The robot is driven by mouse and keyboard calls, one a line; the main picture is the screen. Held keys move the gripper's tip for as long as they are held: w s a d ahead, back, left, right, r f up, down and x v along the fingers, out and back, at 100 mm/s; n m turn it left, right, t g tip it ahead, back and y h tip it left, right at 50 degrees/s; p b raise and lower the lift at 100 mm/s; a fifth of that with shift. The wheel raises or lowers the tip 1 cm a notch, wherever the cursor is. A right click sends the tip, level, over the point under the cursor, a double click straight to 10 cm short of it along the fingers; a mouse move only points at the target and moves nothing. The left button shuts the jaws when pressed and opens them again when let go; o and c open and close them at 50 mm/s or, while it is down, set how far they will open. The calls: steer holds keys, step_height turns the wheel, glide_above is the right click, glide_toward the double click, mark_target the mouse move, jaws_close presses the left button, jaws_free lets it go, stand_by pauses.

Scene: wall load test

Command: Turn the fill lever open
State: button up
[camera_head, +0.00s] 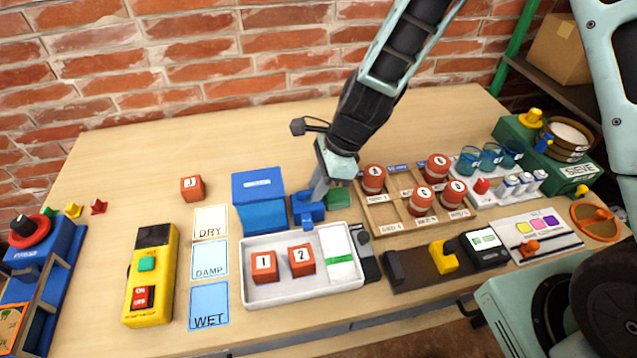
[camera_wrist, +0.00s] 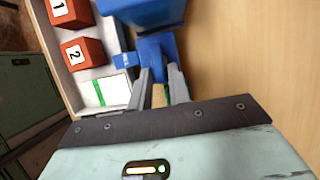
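A blue tank (camera_head: 259,203) with a lid stands at the back of the table, left of centre. A smaller blue fixture (camera_head: 307,210) is at its right side; it looks like the fill valve, but I cannot make out the lever separately. My gripper (camera_head: 316,194) points down at this fixture. In the wrist view the two grey fingers of my gripper (camera_wrist: 161,74) stand apart, with their tips at the blue fixture (camera_wrist: 155,48). A strip of table shows between them. I cannot tell whether the tips press on the blue part.
A white tray (camera_head: 285,303) with red blocks 1 and 2 lies in front. A green block (camera_head: 338,198) is close right of the fixture. A wooden rack (camera_head: 386,217) with red-topped jars stands further right. Bare table lies behind the tank, before the brick wall.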

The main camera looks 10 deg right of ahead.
jaws_close()
steer(key=shift+r, duration=0.1)
steer(key=n+p, duration=0.1)
steer(key=n+g+p, duration=0.1)
steer(key=shift+w+r+n+p, duration=0.1)
steer(key=shift+w+n+p, duration=0.15)
steer(key=shift+n+p, duration=0.1)
steer(key=n, duration=0.1)
steer(key=n+g+p, duration=0.1)
steer(key=n, duration=0.1)
steer(key=w+n+h+p, duration=0.1)
steer(key=n, duration=0.1)
steer(key=shift+a+g, duration=0.25)
steer(key=shift+g, duration=0.15)
steer(key=n, duration=0.1)
steer(key=n+h, duration=0.1)
steer(key=n, duration=0.1)
steer(key=n+g, duration=0.1)
steer(key=n, duration=0.1)
steer(key=shift+w+a+p, duration=0.25)
steer(key=shift+a+p, duration=0.1)
steer(key=shift+p, duration=0.05)
steer(key=n+h, duration=0.1)
steer(key=n, duration=0.1)
steer(key=a+n+h, duration=0.1)
steer(key=n, duration=0.2)
steer(key=shift+w+g, duration=0.1)
steer(key=shift+g, duration=0.2)
steer(key=shift+n, duration=0.25)
